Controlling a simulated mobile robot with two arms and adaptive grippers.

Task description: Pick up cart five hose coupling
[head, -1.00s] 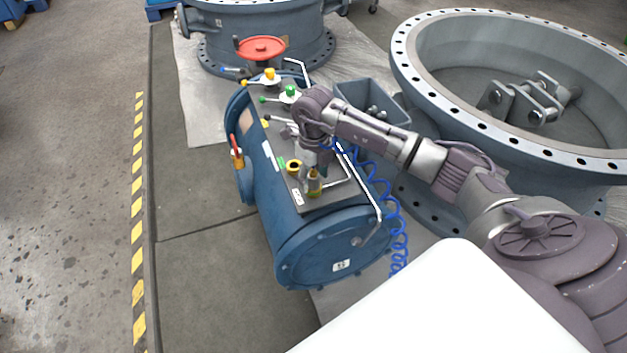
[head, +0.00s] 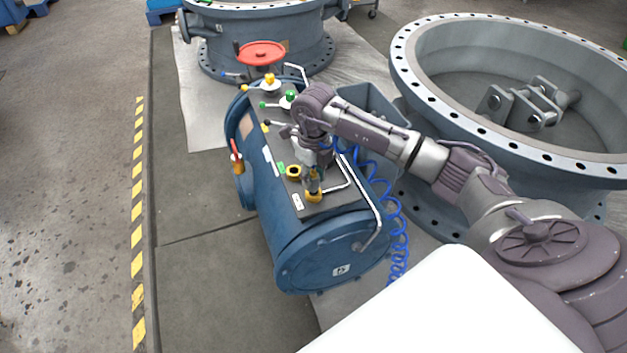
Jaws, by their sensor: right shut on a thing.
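The cart is a blue horizontal tank (head: 296,248) with a dark flat top plate (head: 336,203) and a small white label on its end face. A small brass-yellow hose coupling (head: 314,197) stands roughly upright at the near end of the plate. My right gripper (head: 314,182) points down over the plate and is shut on the coupling's upper part, which its fingers partly hide. I cannot tell whether the coupling's foot touches the plate. My left gripper is not in view.
A yellow-black ring (head: 293,172) sits just left of the coupling. A bent metal handle (head: 364,196) and a coiled blue hose (head: 400,240) lie to the right. A red handwheel (head: 261,53) stands behind. A large grey flanged valve (head: 430,130) fills the right; floor at left is clear.

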